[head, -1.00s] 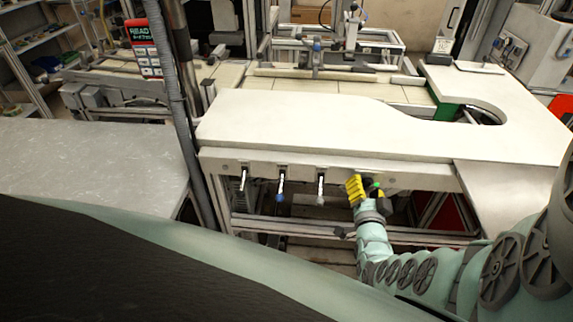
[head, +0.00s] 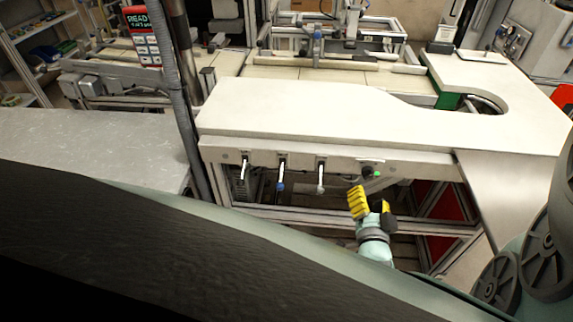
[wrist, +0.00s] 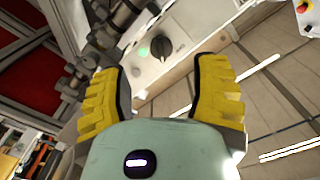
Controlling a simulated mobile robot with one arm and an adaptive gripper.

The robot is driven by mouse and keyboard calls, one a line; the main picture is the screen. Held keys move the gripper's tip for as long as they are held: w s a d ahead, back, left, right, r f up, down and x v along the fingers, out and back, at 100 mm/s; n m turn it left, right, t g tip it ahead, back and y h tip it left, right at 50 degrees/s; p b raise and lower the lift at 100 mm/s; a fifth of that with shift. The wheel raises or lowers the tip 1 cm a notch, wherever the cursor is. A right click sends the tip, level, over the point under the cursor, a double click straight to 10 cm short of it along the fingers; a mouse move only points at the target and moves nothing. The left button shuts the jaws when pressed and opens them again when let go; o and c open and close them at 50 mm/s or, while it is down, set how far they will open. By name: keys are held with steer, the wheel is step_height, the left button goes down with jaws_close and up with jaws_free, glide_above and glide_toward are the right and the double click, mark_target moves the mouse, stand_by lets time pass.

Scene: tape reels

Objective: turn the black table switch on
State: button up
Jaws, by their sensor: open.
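The black table switch (head: 368,171) is a round knob on the front edge panel of the white table, with a small green light (head: 377,174) just right of it. In the wrist view the black knob (wrist: 159,47) sits on a pale panel beside the lit green light (wrist: 143,52), beyond the fingertips. My gripper (head: 371,203) has yellow ridged fingers and is below and in front of the switch in the head view, apart from it. Its fingers are spread wide and empty in the wrist view (wrist: 163,78). The exact turn of the knob is hard to read.
The white table (head: 290,108) extends above the switch.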

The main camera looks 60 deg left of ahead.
steer(key=shift+v, duration=2.4)
